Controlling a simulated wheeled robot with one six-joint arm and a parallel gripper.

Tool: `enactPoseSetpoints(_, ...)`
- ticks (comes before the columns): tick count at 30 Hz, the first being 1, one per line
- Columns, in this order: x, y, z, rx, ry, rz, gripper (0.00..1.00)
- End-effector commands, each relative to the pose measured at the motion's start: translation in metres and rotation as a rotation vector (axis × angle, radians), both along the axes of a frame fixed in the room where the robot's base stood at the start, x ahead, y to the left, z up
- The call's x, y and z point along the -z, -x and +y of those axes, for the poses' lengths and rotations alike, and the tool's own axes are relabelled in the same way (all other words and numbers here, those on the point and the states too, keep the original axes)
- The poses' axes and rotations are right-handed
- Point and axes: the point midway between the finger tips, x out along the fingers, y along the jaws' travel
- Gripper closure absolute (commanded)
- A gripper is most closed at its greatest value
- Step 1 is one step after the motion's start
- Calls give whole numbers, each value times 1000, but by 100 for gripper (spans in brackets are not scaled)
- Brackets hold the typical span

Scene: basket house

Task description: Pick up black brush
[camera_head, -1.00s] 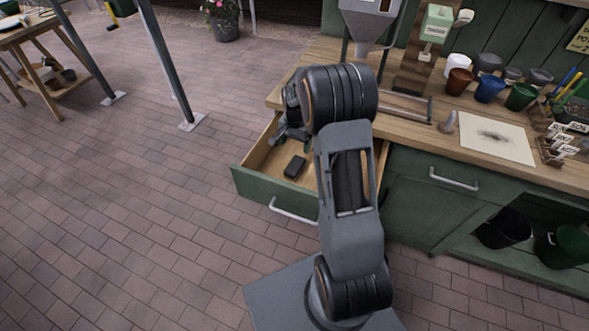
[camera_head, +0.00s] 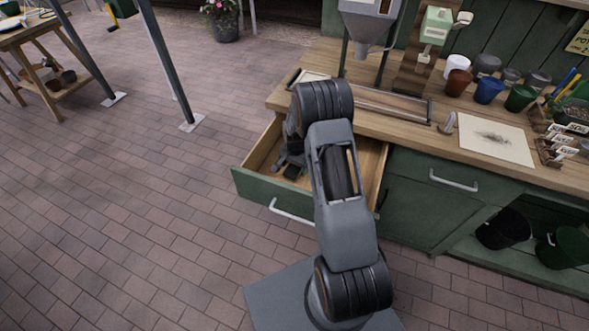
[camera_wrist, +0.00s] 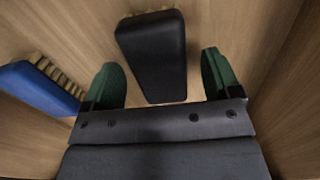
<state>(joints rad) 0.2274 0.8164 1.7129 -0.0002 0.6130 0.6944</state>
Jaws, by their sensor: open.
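The black brush (camera_wrist: 155,55) lies in the open wooden drawer in the wrist view, with pale bristles at its far top edge. My gripper (camera_wrist: 162,75) is open, its two green fingertips to the left and right of the brush's near end. I see a gap on each side, so the fingers look apart from it. In the head view, the brush (camera_head: 291,172) is a small dark shape in the drawer (camera_head: 262,193), partly hidden by my gripper. A blue brush (camera_wrist: 42,88) with pale bristles lies left of my left finger in the wrist view.
The drawer's walls surround my gripper. The wooden worktop (camera_head: 412,122) is behind and right, holding several pots, such as a blue pot (camera_head: 489,89), and a white sheet (camera_head: 495,138). Brick floor (camera_head: 130,220) is open to the left.

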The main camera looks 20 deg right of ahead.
Motion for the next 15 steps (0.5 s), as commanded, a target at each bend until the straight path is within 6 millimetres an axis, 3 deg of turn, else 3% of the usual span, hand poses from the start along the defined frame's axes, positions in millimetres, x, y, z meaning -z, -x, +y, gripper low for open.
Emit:
enactPoseSetpoints(9, 4, 0, 0, 0, 0, -1, 17)
enactPoseSetpoints(15, 4, 0, 0, 0, 0, -1, 36)
